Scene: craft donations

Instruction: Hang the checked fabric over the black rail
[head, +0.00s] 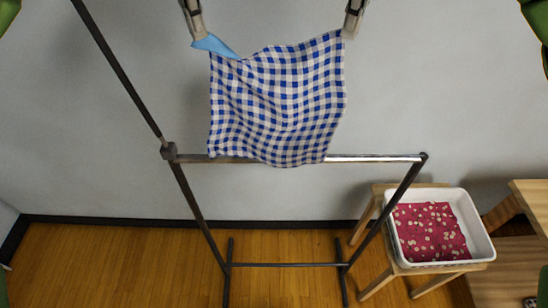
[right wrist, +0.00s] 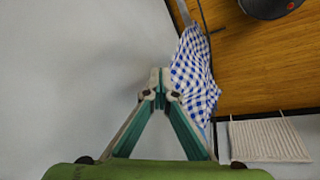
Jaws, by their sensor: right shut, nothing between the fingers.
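The blue-and-white checked fabric (head: 280,100) hangs spread between my grippers in the head view. Its lower edge overlaps the black rail (head: 375,158), hiding part of it; I cannot tell whether they touch. My left gripper (head: 197,32) is shut at the upper left corner, where a light blue patch shows. My right gripper (head: 350,32) is at the upper right corner, fingers shut, with no clear grip on cloth. In the right wrist view its fingertips (right wrist: 160,80) meet right beside the fabric (right wrist: 195,75).
A white tray (head: 485,240) with dark red, spotted fabric (head: 430,232) stands on a wooden stool (head: 375,285) at the right. A wooden table (head: 530,195) is at the right edge. A grey wall (head: 100,180) stands behind the rail. The wooden floor (head: 120,260) at left is clear.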

